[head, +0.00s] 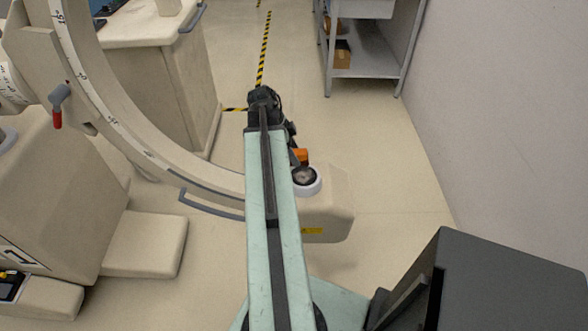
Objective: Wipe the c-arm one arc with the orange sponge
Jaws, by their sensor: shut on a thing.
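The c-arm's large cream arc (112,125) curves down from the upper left to the lower middle, with angle marks along its face. Its lower end carries a cream housing (332,205) with a round dark-centred part with a white rim. The orange sponge (301,155) shows as a small patch just right of my arm, above that round part. My gripper (294,146) is mostly hidden behind my arm and looks shut on the sponge. I cannot tell whether the sponge touches the c-arm.
A cream cart (150,60) stands behind the arc. A grey shelf unit (372,50) with a brown box stands at the back right by a plain wall (490,110). The c-arm base (60,200) fills the left. Floor between housing and wall is clear.

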